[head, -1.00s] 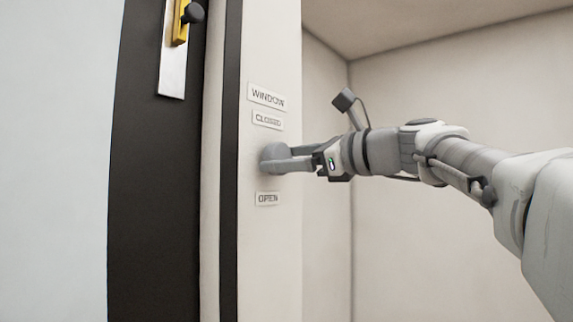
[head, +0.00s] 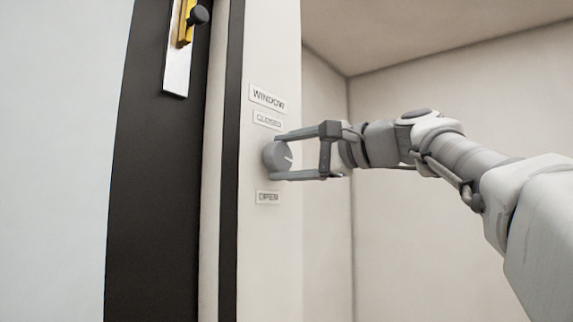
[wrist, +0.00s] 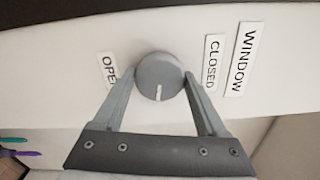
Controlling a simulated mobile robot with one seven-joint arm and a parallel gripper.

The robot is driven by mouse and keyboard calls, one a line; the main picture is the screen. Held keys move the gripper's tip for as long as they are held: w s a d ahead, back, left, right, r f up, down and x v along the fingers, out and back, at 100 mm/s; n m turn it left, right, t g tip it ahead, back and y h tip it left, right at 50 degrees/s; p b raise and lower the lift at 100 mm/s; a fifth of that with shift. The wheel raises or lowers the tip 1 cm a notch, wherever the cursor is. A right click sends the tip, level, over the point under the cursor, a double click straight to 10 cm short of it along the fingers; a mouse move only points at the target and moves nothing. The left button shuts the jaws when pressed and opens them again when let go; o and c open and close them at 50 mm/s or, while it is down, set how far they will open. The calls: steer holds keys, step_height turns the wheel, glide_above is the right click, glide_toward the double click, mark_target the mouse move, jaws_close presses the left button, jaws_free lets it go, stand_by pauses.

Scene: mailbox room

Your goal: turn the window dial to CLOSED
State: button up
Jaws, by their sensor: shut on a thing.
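The window dial (head: 271,155) is a round grey knob on the narrow white wall panel. A WINDOW label (head: 268,99) and a CLOSED label (head: 267,120) are above it, and an OPEN label (head: 268,197) is below. Its white mark points to the right in the head view, between the two labels. In the wrist view the dial (wrist: 158,68) has its mark pointing down towards my gripper, with OPEN left and CLOSED right. My gripper (head: 280,158) is shut on the dial, one finger above and one below it.
A dark door frame stands left of the panel, with a yellow and white latch plate (head: 177,60) and a dark knob (head: 199,15) high on it. Bare wall lies behind my arm on the right. Blurred coloured objects show at the wrist view's lower left.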

steer(key=n+b, duration=0.1)
steer(key=n, duration=0.3)
steer(key=shift+f+n+b, duration=0.1)
steer(key=shift+n+b, duration=0.2)
steer(key=shift+b, duration=0.1)
steer(key=n+b, duration=0.1)
steer(key=n, duration=0.4)
steer(key=shift+n+b, duration=0.3)
steer(key=shift+b, duration=0.1)
steer(key=n+b, duration=0.1)
steer(key=n, duration=0.4)
steer(key=shift+n+b, duration=0.75)
steer(key=shift+n, duration=1.65)
steer(key=o, duration=1.3)
steer(key=shift+s+d, duration=0.1)
